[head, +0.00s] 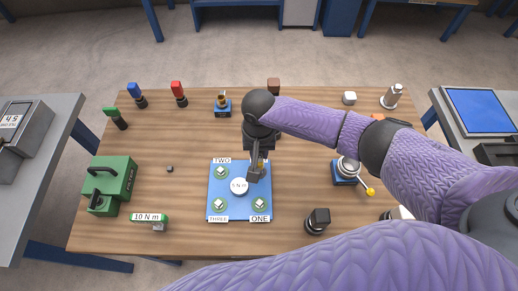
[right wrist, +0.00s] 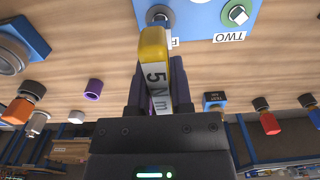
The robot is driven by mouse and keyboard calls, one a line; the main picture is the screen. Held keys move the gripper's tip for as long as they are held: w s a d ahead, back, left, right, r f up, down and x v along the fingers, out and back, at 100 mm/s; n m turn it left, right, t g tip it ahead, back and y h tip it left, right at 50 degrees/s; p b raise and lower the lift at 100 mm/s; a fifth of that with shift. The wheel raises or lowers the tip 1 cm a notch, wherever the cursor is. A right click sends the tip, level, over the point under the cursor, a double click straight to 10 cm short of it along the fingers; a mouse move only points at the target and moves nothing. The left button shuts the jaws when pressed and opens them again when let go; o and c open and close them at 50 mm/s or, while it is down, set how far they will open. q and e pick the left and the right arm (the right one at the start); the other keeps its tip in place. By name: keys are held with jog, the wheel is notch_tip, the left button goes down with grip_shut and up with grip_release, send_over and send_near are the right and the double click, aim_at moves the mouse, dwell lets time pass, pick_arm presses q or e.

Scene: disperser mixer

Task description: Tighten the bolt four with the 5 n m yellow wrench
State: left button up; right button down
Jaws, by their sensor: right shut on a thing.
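The blue plate (head: 228,211) on the table has a white disc marked 5 N m (head: 239,186) in its middle. Bolt two (head: 221,172), bolt three (head: 219,204) and bolt one (head: 260,203) show at its corners. My right gripper (head: 257,172) is over the remaining upper right corner and hides the bolt there in the head view. In the right wrist view the gripper is shut on the yellow wrench (right wrist: 156,75), marked 5 N m. The wrench tip is at or just above bolt four (right wrist: 160,15), whose label is mostly hidden; contact is unclear. My left gripper is not in view.
A green wrench marked 10 N m (head: 149,217) lies left of the plate, near a green case (head: 109,185). Several coloured-handled tools, including a red one (head: 178,92), stand at the back. A device with a yellow-knobbed lever (head: 370,191) is to the right.

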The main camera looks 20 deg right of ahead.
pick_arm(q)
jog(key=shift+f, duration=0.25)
pick_arm(e)
jog(key=shift+f, duration=0.35)
pick_arm(q)
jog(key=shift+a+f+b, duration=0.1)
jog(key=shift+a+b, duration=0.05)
jog(key=shift+b, duration=0.15)
pick_arm(e)
jog(key=shift+f, duration=0.1)
jog(key=shift+f, duration=0.3)
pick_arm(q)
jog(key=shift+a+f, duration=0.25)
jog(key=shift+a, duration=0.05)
pick_arm(e)
jog(key=shift+f, duration=0.15)
pick_arm(q)
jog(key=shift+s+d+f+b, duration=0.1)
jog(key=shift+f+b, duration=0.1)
jog(key=shift+b, duration=0.25)
pick_arm(e)
jog(key=shift+f, duration=0.3)
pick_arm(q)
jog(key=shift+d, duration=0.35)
pick_arm(e)
jog(key=shift+c, duration=2.2)
grip_release()
